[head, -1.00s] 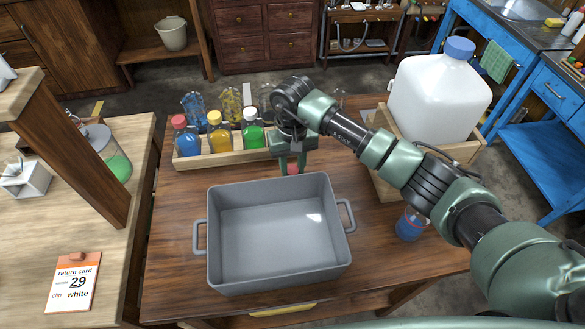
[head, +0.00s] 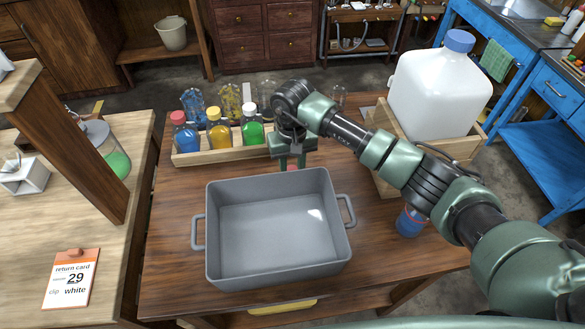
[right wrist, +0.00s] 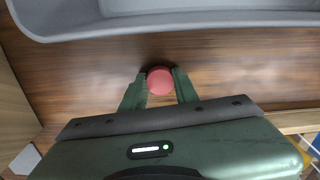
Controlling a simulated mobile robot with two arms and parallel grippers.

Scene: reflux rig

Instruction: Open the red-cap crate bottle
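The crate bottle with blue liquid and a red cap (head: 178,117) stands upright at the left end of the wooden crate (head: 222,155), its cap on. My right gripper (head: 291,164) is well to the right of it, low over the table just behind the grey tub. Its fingers flank a small round red piece, like a cap, which shows clearly in the right wrist view (right wrist: 160,81). Both fingertips appear to touch its sides. Whether it rests on the table is hard to tell. My left gripper is not in view.
Yellow (head: 219,130) and green (head: 252,126) bottles stand beside the red-capped one. The grey tub (head: 205,232) fills the table's middle. A big white jug (head: 438,92) stands at right. A blue bottle (head: 409,221) is partly behind my arm. A return card (head: 71,280) lies at left.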

